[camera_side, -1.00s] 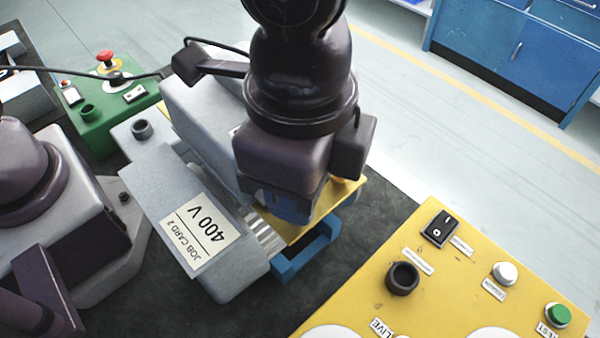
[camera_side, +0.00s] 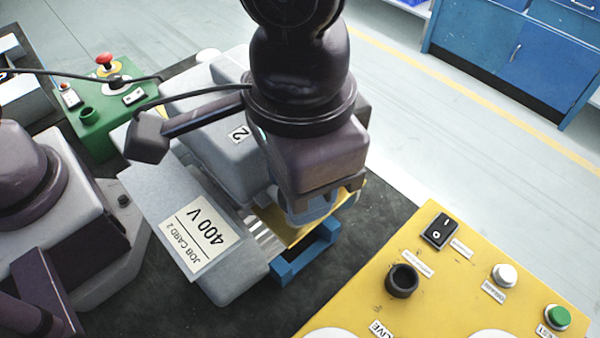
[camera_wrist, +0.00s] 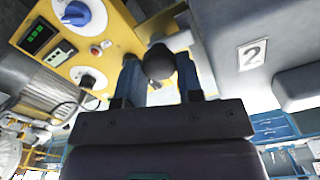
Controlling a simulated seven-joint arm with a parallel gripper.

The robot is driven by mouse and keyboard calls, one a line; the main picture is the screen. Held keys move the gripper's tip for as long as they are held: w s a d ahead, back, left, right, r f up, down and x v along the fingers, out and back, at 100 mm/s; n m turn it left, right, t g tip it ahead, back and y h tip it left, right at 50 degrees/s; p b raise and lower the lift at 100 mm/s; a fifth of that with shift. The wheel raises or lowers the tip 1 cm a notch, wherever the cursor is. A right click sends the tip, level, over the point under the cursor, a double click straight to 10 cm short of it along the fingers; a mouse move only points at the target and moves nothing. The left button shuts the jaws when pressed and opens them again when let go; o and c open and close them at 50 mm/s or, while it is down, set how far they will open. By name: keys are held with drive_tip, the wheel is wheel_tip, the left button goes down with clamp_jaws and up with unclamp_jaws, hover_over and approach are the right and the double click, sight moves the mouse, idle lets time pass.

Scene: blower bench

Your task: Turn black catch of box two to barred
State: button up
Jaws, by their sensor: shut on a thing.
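Box two is a grey housing (camera_side: 205,125) with a white "2" label; it also shows in the wrist view (camera_wrist: 235,85). The black catch (camera_wrist: 158,62) shows in the wrist view as a dark rounded knob at the top middle, between my two fingers. My gripper (camera_wrist: 160,80) is shut on it. In the side view my gripper (camera_side: 308,212) points down at the right end of box two, and its wrist hides the catch. I cannot read any catch marking or its exact angle.
A blue bracket (camera_side: 305,255) stands right beside my gripper. A yellow panel (camera_side: 465,290) with switch and buttons is at lower right. A green control box (camera_side: 90,130) is at the left.

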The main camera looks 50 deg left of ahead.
drive_tip(key=shift+r+n, duration=0.1)
drive_tip(key=shift+n, duration=0.3)
drive_tip(key=o, duration=0.9)
